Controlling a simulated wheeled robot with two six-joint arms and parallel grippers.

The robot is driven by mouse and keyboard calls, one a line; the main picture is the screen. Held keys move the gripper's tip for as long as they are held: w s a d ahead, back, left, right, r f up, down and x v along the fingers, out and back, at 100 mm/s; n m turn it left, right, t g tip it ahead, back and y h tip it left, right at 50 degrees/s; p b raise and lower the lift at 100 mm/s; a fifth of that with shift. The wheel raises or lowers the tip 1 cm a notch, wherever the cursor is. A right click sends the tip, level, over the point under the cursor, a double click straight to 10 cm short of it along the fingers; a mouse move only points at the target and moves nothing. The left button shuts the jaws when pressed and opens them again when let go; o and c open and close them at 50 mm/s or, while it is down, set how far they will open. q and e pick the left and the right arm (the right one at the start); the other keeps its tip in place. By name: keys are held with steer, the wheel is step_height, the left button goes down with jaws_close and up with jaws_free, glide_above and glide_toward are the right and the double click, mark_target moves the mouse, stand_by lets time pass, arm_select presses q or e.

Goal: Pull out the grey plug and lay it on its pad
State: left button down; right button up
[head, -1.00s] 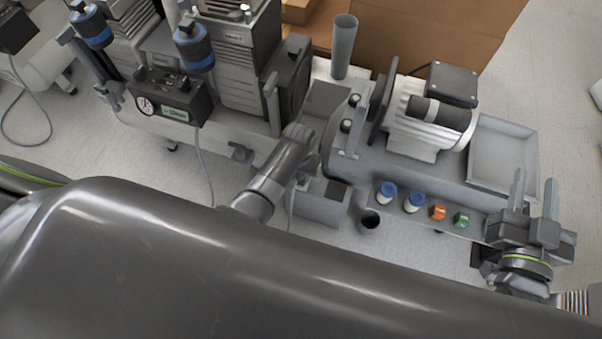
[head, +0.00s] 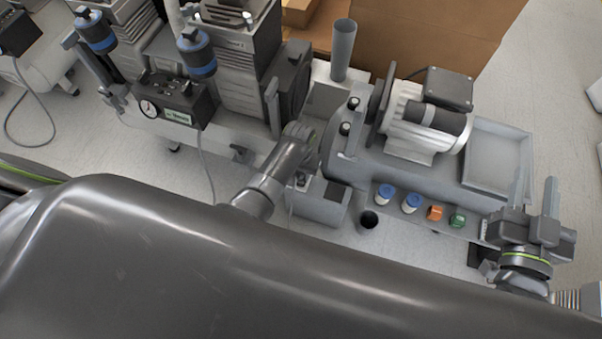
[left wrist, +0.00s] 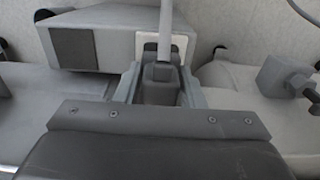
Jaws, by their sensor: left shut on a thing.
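In the left wrist view my left gripper (left wrist: 160,88) is shut on the grey plug (left wrist: 159,73), which sits between its two fingers. A light grey cable (left wrist: 166,25) runs from the plug toward the top of the picture. A white plate (left wrist: 149,46) shows just behind the plug; I cannot tell whether the plug is still seated. A dark square pad (left wrist: 73,48) lies to the left on a grey box; the pad also shows in the head view (head: 338,192). In the head view my left arm hides its fingers and the plug. My right gripper (head: 536,190) is open and empty.
A compressor with a motor (head: 425,120) and an empty grey tray (head: 500,160) stands at the right. Blue, orange and green caps (head: 435,213) line its front. A dark cup (head: 369,219) stands beside the box.

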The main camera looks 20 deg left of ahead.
arm_select(q)
steer(key=shift+r+p, duration=2)
steer(key=shift+p, duration=0.1)
